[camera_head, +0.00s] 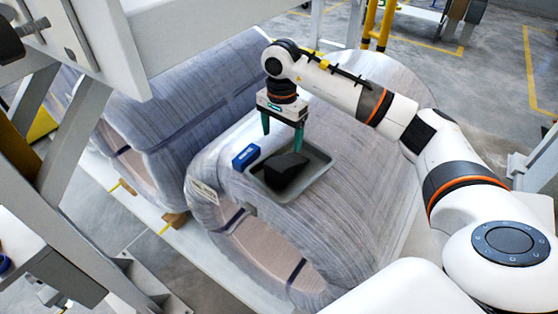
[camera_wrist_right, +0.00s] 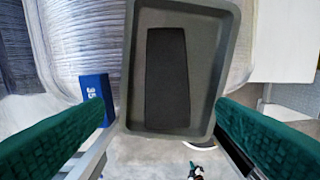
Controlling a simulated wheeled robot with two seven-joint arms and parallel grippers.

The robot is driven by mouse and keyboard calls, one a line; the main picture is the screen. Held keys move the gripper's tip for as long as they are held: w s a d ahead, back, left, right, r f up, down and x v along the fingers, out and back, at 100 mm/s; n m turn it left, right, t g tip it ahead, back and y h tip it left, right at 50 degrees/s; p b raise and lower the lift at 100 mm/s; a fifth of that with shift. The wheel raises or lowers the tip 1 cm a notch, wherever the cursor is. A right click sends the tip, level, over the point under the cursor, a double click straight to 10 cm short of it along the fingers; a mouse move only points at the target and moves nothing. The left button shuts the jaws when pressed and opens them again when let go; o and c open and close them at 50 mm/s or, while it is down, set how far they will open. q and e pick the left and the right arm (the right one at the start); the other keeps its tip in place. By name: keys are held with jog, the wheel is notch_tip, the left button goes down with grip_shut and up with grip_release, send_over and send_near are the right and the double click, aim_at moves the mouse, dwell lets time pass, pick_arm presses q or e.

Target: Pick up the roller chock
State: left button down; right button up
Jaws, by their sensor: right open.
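The roller chock appears to be the black wedge (camera_head: 285,170) lying in a grey tray (camera_head: 318,174) on top of the front wrapped coil. In the right wrist view the chock (camera_wrist_right: 167,78) shows as a dark upright rectangle inside the tray (camera_wrist_right: 215,60). My right gripper (camera_head: 282,140) is open and empty, with green fingers pointing down above the far side of the tray. In the right wrist view its fingers (camera_wrist_right: 160,110) stand wide apart on either side of the tray. The chock is not between touching fingers. My left gripper is not in view.
A blue box (camera_head: 246,157) stands just left of the tray; it also shows in the right wrist view (camera_wrist_right: 96,95), close to the left finger. A second wrapped coil (camera_head: 185,110) lies behind to the left. A grey metal frame (camera_head: 75,130) stands at the left.

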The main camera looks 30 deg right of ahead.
aim_at(284, 161)
jog(key=f, duration=0.2)
jog(key=f+p, duration=0.1)
jog(key=shift+s+f, duration=0.3)
jog(key=shift+w+f, duration=0.1)
jog(key=shift+f, duration=0.2)
jog(key=f+p, duration=0.1)
jog(key=f, duration=0.1)
jog(key=f+p, duration=0.1)
jog(key=f, duration=0.1)
jog(key=shift+s+d+p, duration=0.1)
jog(key=shift+s+p, duration=0.2)
jog(key=shift+s, duration=0.05)
jog(key=shift+f, duration=0.45)
jog(key=shift+w+f, duration=0.1)
jog(key=shift+f, duration=0.05)
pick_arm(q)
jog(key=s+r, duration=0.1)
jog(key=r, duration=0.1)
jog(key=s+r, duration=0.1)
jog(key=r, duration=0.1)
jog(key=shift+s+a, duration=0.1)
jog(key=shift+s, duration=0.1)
pick_arm(e)
jog(key=c, duration=1.3)
